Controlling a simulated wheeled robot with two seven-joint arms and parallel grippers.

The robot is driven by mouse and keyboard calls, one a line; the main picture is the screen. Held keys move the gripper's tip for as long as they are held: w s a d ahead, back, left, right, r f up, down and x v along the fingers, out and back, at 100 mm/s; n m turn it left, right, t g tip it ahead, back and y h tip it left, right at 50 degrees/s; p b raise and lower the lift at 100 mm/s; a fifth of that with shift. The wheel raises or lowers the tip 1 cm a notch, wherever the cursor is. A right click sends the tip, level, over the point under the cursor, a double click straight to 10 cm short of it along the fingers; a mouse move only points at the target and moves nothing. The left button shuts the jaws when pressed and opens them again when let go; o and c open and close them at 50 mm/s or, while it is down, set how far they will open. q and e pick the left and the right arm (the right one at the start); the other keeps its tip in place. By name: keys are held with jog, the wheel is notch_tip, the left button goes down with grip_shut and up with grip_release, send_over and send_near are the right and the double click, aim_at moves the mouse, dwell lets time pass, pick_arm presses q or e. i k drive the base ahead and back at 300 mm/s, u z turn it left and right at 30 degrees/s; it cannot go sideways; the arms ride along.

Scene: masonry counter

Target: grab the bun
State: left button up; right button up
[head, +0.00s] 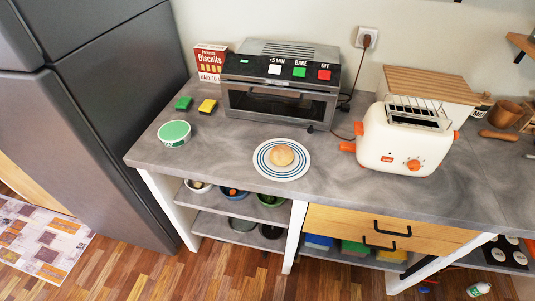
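The bun (281,155) is round and light brown. It sits in the middle of a white plate (264,167) with blue rings, near the front edge of the grey counter (232,159). Nothing touches the bun from above. Neither of my grippers shows in the head view.
A toaster oven (279,104) stands behind the plate, and a cream toaster (403,140) with orange parts stands to its right. Counter around the plate is clear.

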aim_at(282, 155)
jog(key=z, duration=2.6)
jog(key=i, duration=1.85)
jog(key=u, duration=2.9)
